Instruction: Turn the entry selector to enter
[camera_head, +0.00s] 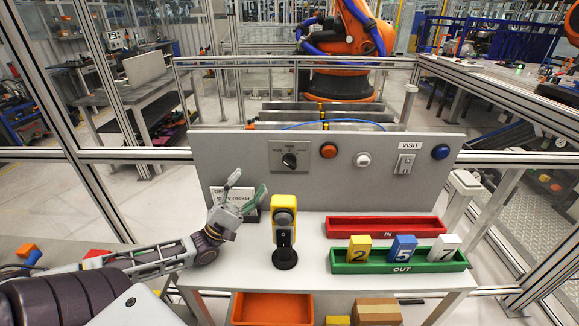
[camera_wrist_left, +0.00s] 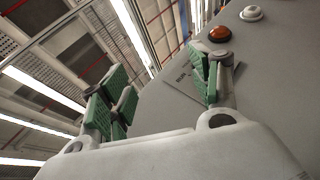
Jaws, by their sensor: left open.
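The rotary selector (camera_head: 289,160) is a black knob on a grey plate on the upright grey panel, left of an orange button. Its plate's lettering is too small to read surely. My left gripper (camera_head: 249,184) is open and empty, below and left of the knob, in front of the panel and apart from the knob. In the left wrist view my left gripper (camera_wrist_left: 160,85) shows its green pads spread apart. The selector plate (camera_wrist_left: 174,78) is partly behind the right finger there, and the knob is not clear. My right gripper is not in view.
An orange button (camera_head: 329,151), white button (camera_head: 363,159), switch (camera_head: 404,163) and blue button (camera_head: 440,152) sit right of the selector. A yellow and black device (camera_head: 284,222) stands near my left gripper. A red tray (camera_head: 384,219) and green tray (camera_head: 344,268) with numbered blocks lie right.

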